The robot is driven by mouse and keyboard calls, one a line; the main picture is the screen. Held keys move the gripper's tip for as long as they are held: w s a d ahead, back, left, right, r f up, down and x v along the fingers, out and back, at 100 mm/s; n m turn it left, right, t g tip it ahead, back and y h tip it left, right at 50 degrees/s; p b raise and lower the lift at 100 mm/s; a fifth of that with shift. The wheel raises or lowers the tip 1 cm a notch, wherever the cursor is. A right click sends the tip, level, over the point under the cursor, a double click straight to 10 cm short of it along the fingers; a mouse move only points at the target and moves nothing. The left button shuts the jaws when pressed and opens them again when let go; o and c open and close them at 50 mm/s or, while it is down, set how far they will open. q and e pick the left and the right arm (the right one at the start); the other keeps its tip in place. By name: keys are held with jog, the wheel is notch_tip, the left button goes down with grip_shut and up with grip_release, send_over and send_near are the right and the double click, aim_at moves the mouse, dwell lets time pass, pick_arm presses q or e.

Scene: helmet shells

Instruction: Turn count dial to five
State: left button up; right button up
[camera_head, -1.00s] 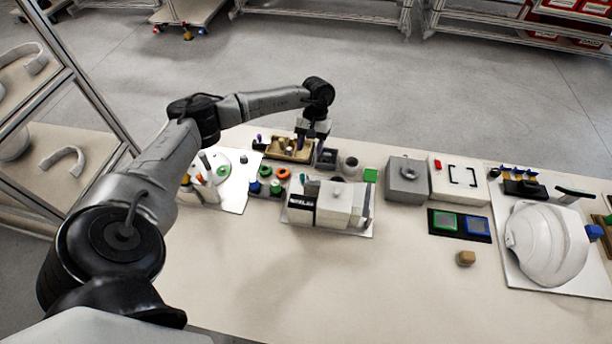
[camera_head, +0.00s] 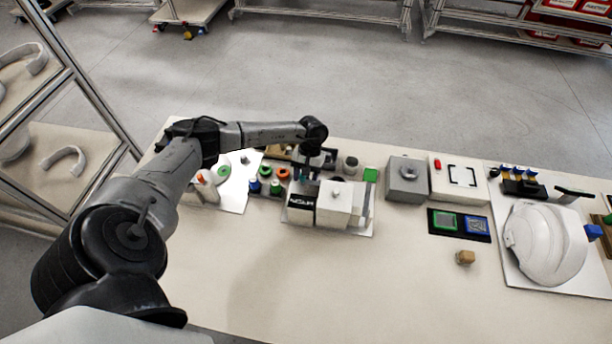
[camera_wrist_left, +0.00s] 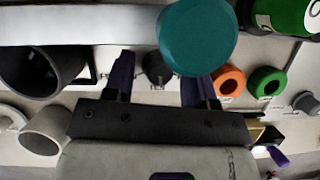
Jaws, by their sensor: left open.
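My left gripper (camera_head: 304,178) is at the back left of the white machine (camera_head: 335,205) in the head view. In the left wrist view its two dark fingers (camera_wrist_left: 162,90) are apart. Between them is a small dark round knob (camera_wrist_left: 157,68) with marks on the pale surface around it; it looks like the count dial. The fingers are on either side of it, and I cannot tell whether they touch it. Its setting is too small to read. A large teal round cap (camera_wrist_left: 198,38) covers part of the view beside it. My right gripper is not in view.
Orange (camera_head: 283,173) and green rings stand left of the machine. A dark cup (camera_wrist_left: 38,70) lies left of the knob in the wrist view. A grey box (camera_head: 407,180), a two-colour pad (camera_head: 459,224) and a white helmet shell (camera_head: 546,243) are to the right.

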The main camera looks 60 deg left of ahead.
pick_arm(q)
jog(key=c, duration=0.9)
jog(key=shift+n+t+b, duration=0.4)
jog(key=shift+n+b, duration=0.15)
jog(key=shift+n, duration=0.45)
jog(key=n+h, duration=0.1)
jog(key=n, duration=0.1)
jog(key=shift+n+t+b, duration=0.35)
jog(key=shift+n+t, duration=0.05)
jog(key=shift+s+n+t, duration=0.1)
jog(key=shift+n+t, duration=0.4)
jog(key=shift+n, duration=0.7)
jog(key=shift+n+t, duration=0.6)
jog(key=shift+n, duration=0.9)
